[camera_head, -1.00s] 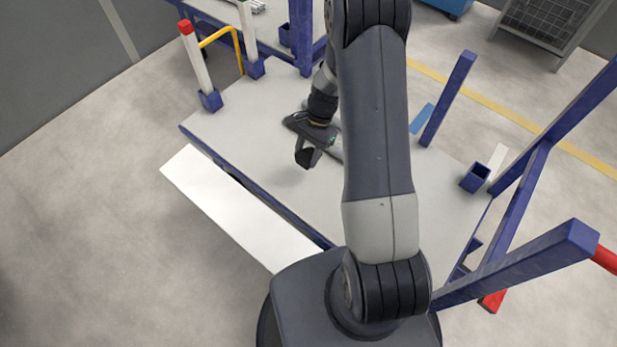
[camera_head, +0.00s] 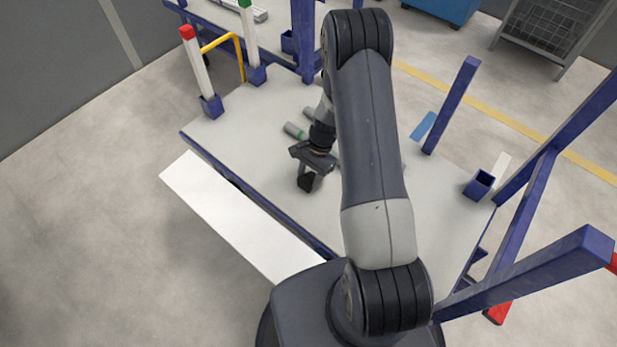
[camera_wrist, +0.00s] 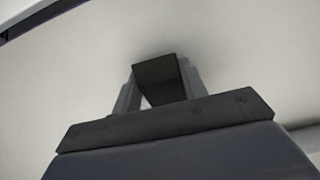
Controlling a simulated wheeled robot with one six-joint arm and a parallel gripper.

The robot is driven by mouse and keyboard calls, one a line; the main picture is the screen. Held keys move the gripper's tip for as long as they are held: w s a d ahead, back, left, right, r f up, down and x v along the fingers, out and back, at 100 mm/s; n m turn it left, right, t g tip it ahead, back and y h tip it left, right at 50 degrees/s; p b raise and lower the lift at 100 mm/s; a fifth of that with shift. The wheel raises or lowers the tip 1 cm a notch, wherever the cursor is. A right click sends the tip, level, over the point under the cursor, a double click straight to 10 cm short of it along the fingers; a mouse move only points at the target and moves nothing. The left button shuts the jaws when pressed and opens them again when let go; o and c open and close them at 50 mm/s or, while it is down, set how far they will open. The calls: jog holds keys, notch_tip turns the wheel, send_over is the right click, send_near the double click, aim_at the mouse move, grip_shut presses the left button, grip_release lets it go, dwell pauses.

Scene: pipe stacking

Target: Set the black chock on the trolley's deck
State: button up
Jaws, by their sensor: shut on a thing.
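The black chock (camera_head: 307,182) is a small dark wedge-like block. My gripper (camera_head: 304,174) is shut on it, above the near-left part of the trolley's grey deck (camera_head: 262,160). In the wrist view, the chock (camera_wrist: 160,78) sits between the two grey fingers of my gripper (camera_wrist: 161,85), with the pale deck (camera_wrist: 80,70) behind it. I cannot tell whether the chock touches the deck. My arm hides much of the deck's middle and right.
Posts with red (camera_head: 198,68) and green tops stand at the far left. Blue posts (camera_head: 452,105) rise at right. A white board (camera_head: 235,222) runs along the near-left edge.

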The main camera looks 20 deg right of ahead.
jog(key=o, duration=1)
jog(key=shift+r, duration=0.1)
jog(key=p+v, duration=0.2)
jog(key=v, duration=1)
